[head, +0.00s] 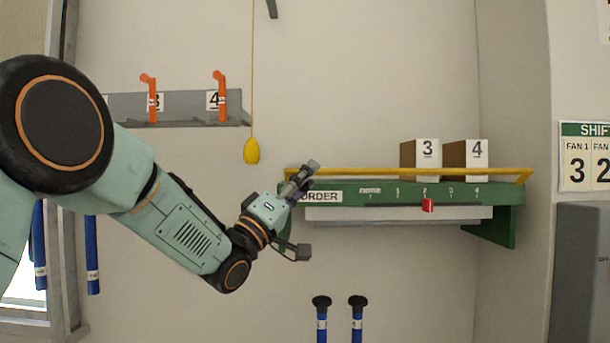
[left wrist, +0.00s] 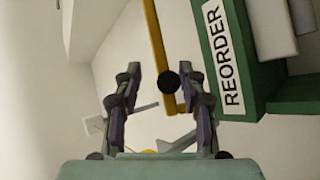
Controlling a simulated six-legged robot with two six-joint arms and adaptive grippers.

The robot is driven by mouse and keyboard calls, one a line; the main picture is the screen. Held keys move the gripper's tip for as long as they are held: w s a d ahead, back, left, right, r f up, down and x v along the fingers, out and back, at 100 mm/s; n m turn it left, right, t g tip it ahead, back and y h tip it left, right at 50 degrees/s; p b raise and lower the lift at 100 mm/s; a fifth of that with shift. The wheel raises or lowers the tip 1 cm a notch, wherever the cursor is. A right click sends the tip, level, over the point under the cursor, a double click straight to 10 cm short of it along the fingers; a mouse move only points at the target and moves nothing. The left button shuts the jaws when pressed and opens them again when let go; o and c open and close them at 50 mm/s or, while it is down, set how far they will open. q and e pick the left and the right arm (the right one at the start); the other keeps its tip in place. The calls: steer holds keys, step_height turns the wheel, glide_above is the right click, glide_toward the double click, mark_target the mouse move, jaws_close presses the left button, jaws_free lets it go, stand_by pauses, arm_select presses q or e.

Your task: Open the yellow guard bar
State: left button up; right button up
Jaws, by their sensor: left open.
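The yellow guard bar (head: 420,171) runs along the front of the green reorder shelf (head: 345,197), in front of two boxes. My left gripper (head: 308,212) is open at the shelf's left end, one finger above the other. Its upper finger overlaps the bar's left end in the head view. In the left wrist view the guard bar (left wrist: 157,42) comes down between the two spread fingers of the left gripper (left wrist: 165,80), with a dark round knob near its bent end. Whether a finger touches the bar cannot be told. My right gripper is out of view.
Boxes marked 3 (head: 427,152) and 4 (head: 477,152) stand on the shelf. A red slider (head: 428,205) sits near mark 2. A yellow pull cord handle (head: 252,150) hangs left of the shelf. Two blue rods (head: 357,325) with black tops stand below.

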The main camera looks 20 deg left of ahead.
arm_select(q)
steer(key=shift+w+a+f, duration=0.15)
steer(key=shift+w+f, duration=0.15)
steer(key=shift+w, duration=0.3)
steer(key=shift+c, duration=0.5)
steer(key=shift+s+r, duration=0.2)
steer(key=shift+s, duration=0.2)
steer(key=c, duration=0.4)
steer(key=shift+w, duration=0.1)
jaws_close()
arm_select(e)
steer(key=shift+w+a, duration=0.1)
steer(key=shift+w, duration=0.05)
arm_select(q)
steer(key=shift+f, duration=0.15)
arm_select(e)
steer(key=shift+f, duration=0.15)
